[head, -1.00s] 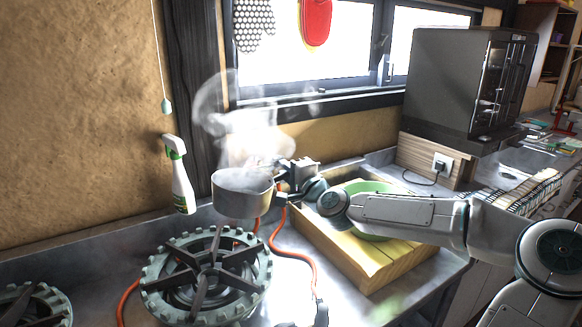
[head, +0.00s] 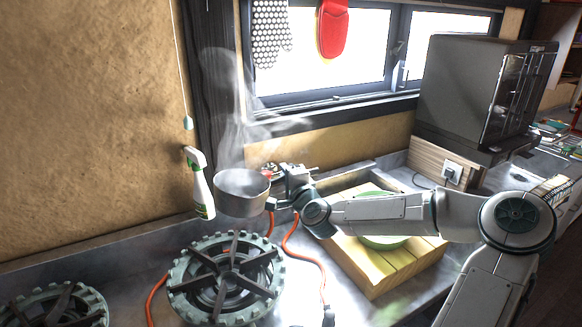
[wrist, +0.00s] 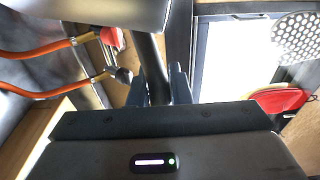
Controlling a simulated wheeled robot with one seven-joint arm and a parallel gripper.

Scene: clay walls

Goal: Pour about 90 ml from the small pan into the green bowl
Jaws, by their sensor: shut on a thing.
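The small pan (head: 243,196) is a grey metal pan with steam rising from it. My gripper (head: 285,201) is shut on its handle and holds it up behind and above the burner. In the wrist view my gripper's fingers (wrist: 165,85) close around the dark handle (wrist: 150,62), and part of the pan's side (wrist: 95,10) shows at the top. The pan looks roughly level; its contents cannot be seen. The green bowl (head: 384,242) sits on the wooden board to the right, mostly hidden behind my forearm.
A gas burner (head: 228,275) stands in front of the pan, with orange hoses (head: 300,250) beside it. A spray bottle (head: 199,184) stands left of the pan. The wooden board (head: 385,275) lies right, with a dark boxy appliance (head: 480,95) behind.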

